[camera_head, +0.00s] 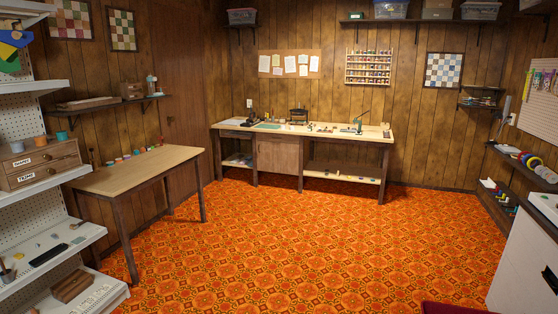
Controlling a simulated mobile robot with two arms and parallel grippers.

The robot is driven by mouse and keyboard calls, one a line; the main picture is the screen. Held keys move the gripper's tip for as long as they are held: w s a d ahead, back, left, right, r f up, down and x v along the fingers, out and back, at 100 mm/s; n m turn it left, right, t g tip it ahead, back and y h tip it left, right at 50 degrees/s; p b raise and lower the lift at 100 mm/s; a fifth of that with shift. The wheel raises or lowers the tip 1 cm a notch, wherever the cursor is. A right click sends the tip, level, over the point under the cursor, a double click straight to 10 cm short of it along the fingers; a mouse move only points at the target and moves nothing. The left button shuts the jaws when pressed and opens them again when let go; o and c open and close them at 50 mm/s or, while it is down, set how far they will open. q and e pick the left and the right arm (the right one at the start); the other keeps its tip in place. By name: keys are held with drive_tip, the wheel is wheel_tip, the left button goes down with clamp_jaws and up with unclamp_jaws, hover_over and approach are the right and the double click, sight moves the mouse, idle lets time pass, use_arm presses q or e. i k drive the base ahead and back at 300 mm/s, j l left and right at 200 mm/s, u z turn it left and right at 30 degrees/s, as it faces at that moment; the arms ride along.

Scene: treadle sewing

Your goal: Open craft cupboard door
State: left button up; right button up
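A wooden cupboard door (278,158) sits under the left half of the long workbench (345,131) against the far wall. It looks shut, flush with the bench front. It is the only cupboard-like door I make out. Its handle is too small to tell. It stands across the room from me. Neither of my grippers is in view.
Open orange patterned carpet (300,240) lies between me and the bench. A wooden table (140,168) stands at left, beside white shelving (50,245). A white cabinet (525,255) is at right front. Wall shelves (525,165) line the right side.

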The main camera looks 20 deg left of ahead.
sight(276, 157)
drive_tip(key=i+j+u, duration=0.3)
drive_tip(key=i, duration=0.2)
drive_tip(key=i+u, duration=0.3)
drive_tip(key=i, duration=0.2)
drive_tip(key=i+u, duration=0.1)
drive_tip(key=i, duration=5.1)
